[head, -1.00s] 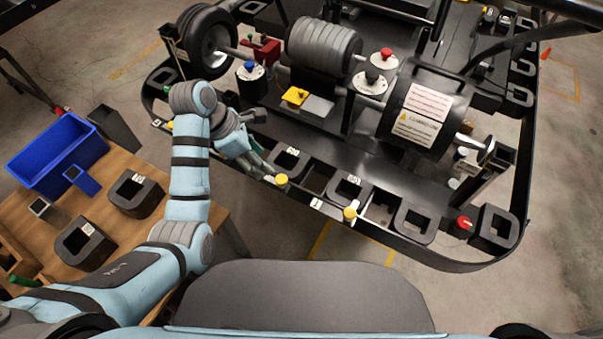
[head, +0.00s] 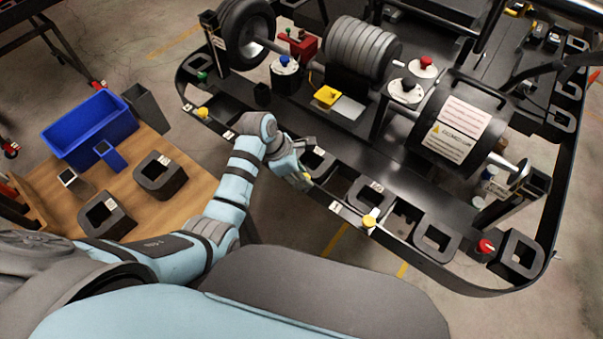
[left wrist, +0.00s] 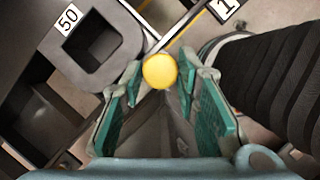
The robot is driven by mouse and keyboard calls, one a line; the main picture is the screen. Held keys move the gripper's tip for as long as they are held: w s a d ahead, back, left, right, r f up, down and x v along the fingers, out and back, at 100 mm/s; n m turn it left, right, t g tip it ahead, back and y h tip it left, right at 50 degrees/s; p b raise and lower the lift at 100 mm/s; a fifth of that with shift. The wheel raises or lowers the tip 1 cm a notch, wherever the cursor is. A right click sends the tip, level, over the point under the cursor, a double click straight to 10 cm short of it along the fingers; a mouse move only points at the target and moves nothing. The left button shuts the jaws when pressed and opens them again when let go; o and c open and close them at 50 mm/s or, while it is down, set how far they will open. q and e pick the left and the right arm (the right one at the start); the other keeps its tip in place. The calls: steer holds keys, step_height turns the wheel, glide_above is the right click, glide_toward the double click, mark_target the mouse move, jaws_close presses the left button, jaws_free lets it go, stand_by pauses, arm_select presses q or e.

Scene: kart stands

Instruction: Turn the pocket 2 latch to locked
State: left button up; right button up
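Yellow latch knobs sit along the near rail of the kart stand. One knob (head: 306,177) is at my left gripper, and it shows large in the left wrist view (left wrist: 160,71). My left gripper (left wrist: 162,88) is open, with its green-padded fingers on either side of that knob; I cannot tell if they touch it. A second yellow knob (head: 370,221) is farther right and a third (head: 203,113) far left. A plate (left wrist: 225,8) near the held-over knob seems to read 1, cut by the frame edge. Which pocket is 2 is unclear. My right gripper is out of view.
A dark block marked 50 (left wrist: 93,42) sits beside the knob. A red knob (head: 486,246) is at the rail's right. A wooden table (head: 190,195) with a blue bin (head: 90,130) and dark blocks stands left. Rollers fill the stand's middle.

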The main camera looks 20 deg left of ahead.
arm_select(q)
jaws_close()
